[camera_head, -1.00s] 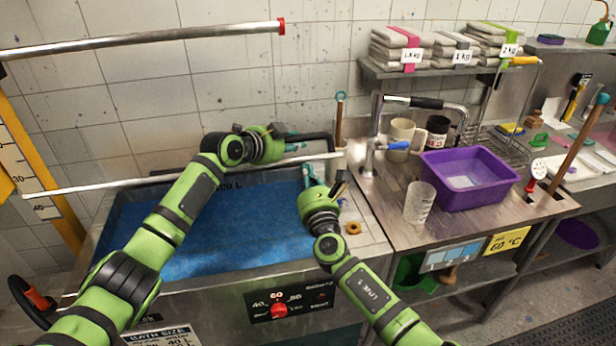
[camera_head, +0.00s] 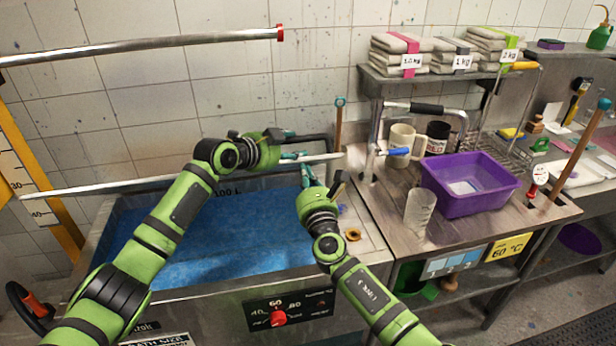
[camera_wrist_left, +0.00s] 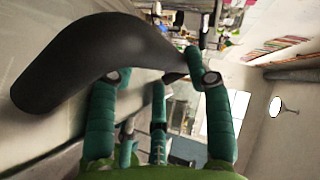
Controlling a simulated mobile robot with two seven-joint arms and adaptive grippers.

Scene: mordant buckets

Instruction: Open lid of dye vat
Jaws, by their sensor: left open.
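The dye vat (camera_head: 128,312) is a steel tank at the lower left, with blue dye (camera_head: 215,250) visible inside. A separate lid panel cannot be made out for certain. A dark bar (camera_head: 312,137) shows at the vat's back right. My left gripper (camera_head: 292,146) is open near this bar, above the vat's back edge. In the left wrist view a dark curved handle (camera_wrist_left: 105,55) crosses at the fingertips of the left gripper (camera_wrist_left: 158,78); whether they touch is unclear. My right gripper (camera_head: 308,178) is just below, over the vat's right side; its fingers are partly hidden.
A long pale rod (camera_head: 110,187) crosses behind the left arm. A steel bar (camera_head: 140,43) runs above. A counter at right holds a clear beaker (camera_head: 420,208), a purple basin (camera_head: 468,190) and mugs (camera_head: 402,145). A red knob (camera_head: 278,317) is on the vat front.

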